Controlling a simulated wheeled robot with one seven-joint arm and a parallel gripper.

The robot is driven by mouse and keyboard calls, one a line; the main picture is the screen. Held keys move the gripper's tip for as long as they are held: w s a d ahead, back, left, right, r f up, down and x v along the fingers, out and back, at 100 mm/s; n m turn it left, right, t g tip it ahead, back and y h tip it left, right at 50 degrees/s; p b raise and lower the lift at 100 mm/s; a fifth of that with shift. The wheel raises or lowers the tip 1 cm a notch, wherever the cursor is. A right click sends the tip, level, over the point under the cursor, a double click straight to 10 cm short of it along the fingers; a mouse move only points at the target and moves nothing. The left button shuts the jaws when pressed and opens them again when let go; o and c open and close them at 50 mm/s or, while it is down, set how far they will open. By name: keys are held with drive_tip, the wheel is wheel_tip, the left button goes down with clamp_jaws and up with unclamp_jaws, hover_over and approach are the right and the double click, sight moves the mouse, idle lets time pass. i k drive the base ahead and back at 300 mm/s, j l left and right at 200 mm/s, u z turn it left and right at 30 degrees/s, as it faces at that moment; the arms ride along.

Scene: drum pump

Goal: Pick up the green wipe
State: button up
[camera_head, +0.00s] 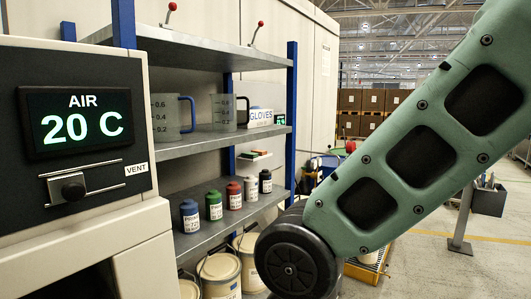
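My gripper is not in view; only a large green-grey link of my arm crosses the right half. A small stack of thin flat pieces (254,154) sits at the right end of the shelf unit, between the middle and lower shelves. It shows green, reddish and pale colours. The green piece may be the green wipe, but it is too small to be sure. No other wipe can be made out, and my arm hides part of the room behind it.
The shelf unit (200,142) holds two measuring jugs, a gloves box (260,118) and several small bottles on the lower shelf. Paint cans (219,272) stand underneath. A panel reading AIR 20 C (78,118) fills the left. Open floor (430,262) lies at right.

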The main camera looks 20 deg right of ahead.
sight(247, 154)
drive_tip(key=i+l, duration=0.15)
drive_tip(key=l, duration=0.25)
drive_tip(key=i+l, duration=0.2)
drive_tip(key=l, duration=0.2)
drive_tip(key=i+l, duration=0.15)
drive_tip(key=l, duration=0.25)
drive_tip(key=i+l, duration=0.2)
drive_tip(key=l, duration=0.2)
